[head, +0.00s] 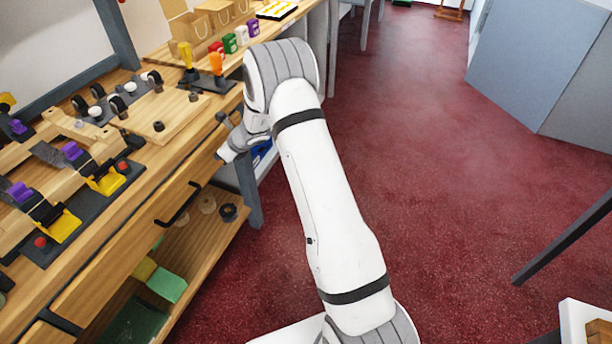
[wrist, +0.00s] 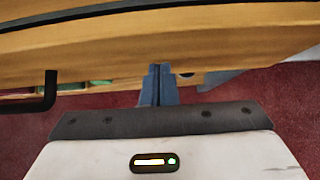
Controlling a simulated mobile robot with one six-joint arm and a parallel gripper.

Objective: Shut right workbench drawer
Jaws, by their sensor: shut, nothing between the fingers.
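The right workbench drawer (head: 137,240) has a light wood front with a black bar handle (head: 180,206), below the edge of the bench top. I cannot tell clearly how far it stands out. My gripper (head: 221,156) is at the right end of this front, partly covered by my wrist and arm. In the wrist view my gripper (wrist: 160,70) has its fingers together, with nothing between them. Its tips are at the lower part of the wooden drawer front (wrist: 215,50); contact is hard to judge. The black handle (wrist: 46,92) is to the left of the fingers.
An open shelf (head: 205,245) below holds green blocks and round parts. A bench leg (head: 248,190) stands beside the gripper.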

